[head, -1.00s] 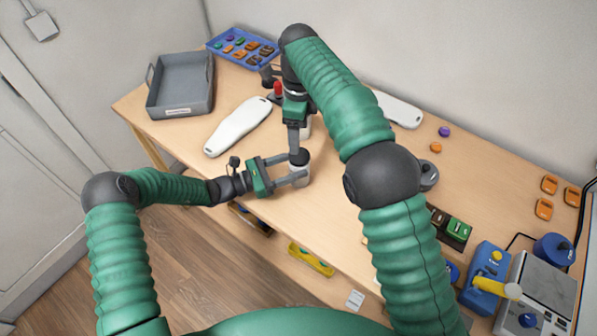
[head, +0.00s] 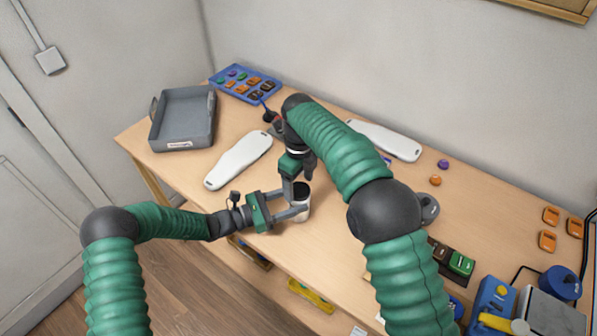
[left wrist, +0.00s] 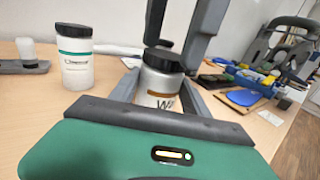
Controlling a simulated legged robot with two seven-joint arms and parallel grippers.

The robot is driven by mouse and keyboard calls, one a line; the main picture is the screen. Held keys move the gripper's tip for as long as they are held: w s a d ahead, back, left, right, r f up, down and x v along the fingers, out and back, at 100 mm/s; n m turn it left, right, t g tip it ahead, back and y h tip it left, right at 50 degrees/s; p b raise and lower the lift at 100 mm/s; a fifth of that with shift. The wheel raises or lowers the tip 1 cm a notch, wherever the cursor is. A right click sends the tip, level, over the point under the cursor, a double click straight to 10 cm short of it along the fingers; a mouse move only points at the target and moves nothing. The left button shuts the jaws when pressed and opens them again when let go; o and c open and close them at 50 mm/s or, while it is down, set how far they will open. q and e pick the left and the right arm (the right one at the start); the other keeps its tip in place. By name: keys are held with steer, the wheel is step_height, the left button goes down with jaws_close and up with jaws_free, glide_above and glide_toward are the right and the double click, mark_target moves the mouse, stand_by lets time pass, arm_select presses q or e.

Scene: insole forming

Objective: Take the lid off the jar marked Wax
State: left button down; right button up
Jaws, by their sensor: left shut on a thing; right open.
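The jar marked with a visible "W" (left wrist: 158,88) is pale with a brown band and stands upright between my left gripper's fingers. It also shows in the head view (head: 303,212). My left gripper (head: 299,203) is shut on its body from the left. The black lid (left wrist: 165,60) appears to sit on top of the jar. My right gripper (left wrist: 175,52) is open, pointing down over the jar with its fingers on either side of the lid. I cannot tell whether they touch it. A second jar (left wrist: 76,62), white with a green band and black lid, stands nearby.
A grey tray (head: 208,118) and a blue tray of small parts (head: 272,84) stand at the back left. White insole-shaped forms (head: 238,160) lie on the table (head: 330,238). Blue and yellow equipment (head: 490,302) is at the right.

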arm_select(q)
steer(key=shift+f, duration=0.1)
arm_select(e)
steer(key=shift+f, duration=0.6)
steer(key=c, duration=1.5)
steer(key=shift+o, duration=0.2)
steer(key=n, duration=0.7)
steer(key=shift+n, duration=0.4)
arm_select(q)
steer(key=shift+s, duration=0.1)
arm_select(e)
steer(key=n, duration=0.6)
steer(key=shift+r, duration=0.1)
steer(key=n, duration=0.6)
steer(key=shift+d+n, duration=0.1)
steer(key=shift+n, duration=0.3)
arm_select(q)
steer(key=shift+d, duration=0.1)
arm_select(e)
steer(key=n, duration=0.6)
steer(key=shift+n, duration=0.4)
steer(key=n, duration=0.6)
steer(key=shift+w, duration=0.1)
steer(key=n, duration=1.3)
steer(key=shift+r+n, duration=0.1)
steer(key=shift+n, duration=0.3)
steer(key=n, duration=0.6)
steer(key=shift+n, duration=0.4)
